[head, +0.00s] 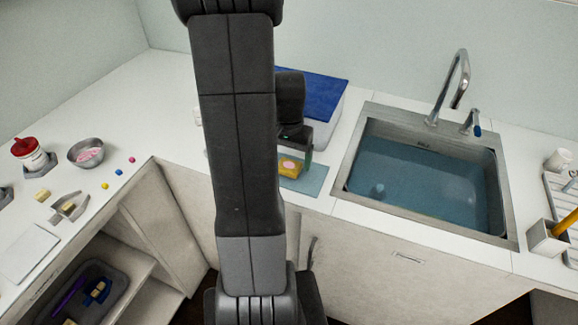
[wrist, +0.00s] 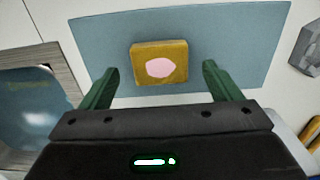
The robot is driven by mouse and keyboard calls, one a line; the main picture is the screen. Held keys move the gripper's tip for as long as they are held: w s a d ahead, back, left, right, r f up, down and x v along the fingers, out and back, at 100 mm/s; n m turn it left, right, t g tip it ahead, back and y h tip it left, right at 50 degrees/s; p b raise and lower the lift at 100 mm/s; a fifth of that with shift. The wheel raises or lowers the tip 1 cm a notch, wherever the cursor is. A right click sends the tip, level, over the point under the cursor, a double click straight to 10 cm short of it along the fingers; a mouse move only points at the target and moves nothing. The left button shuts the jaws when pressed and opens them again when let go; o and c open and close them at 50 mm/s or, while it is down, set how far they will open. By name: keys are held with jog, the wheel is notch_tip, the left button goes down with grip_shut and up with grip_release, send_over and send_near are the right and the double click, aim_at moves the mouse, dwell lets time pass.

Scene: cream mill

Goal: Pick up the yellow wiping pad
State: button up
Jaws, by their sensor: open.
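The yellow wiping pad (head: 291,167) lies on a blue-grey mat (head: 313,180) on the counter, left of the sink. In the wrist view the pad (wrist: 175,76) is a yellow block with a pink patch on its upper face. My gripper (wrist: 160,80) is open, with its green fingers apart on either side of the pad in the picture. The pad lies between and slightly beyond the fingertips, and I see no contact. In the head view my gripper (head: 291,158) is just above the mat, partly hidden by my arm.
The sink (head: 425,180) holds bluish water, with a tall faucet (head: 455,80) behind it. A blue-topped box (head: 318,93) stands behind the mat. On the left counter are a metal bowl (head: 86,152) and a red-lidded jar (head: 32,153). A grey metal object (wrist: 306,47) sits right of the mat.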

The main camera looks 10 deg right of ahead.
jog(key=shift+f, duration=1.15)
jog(key=c, duration=1.1)
jog(key=shift+o, duration=0.2)
jog(key=shift+r, duration=0.15)
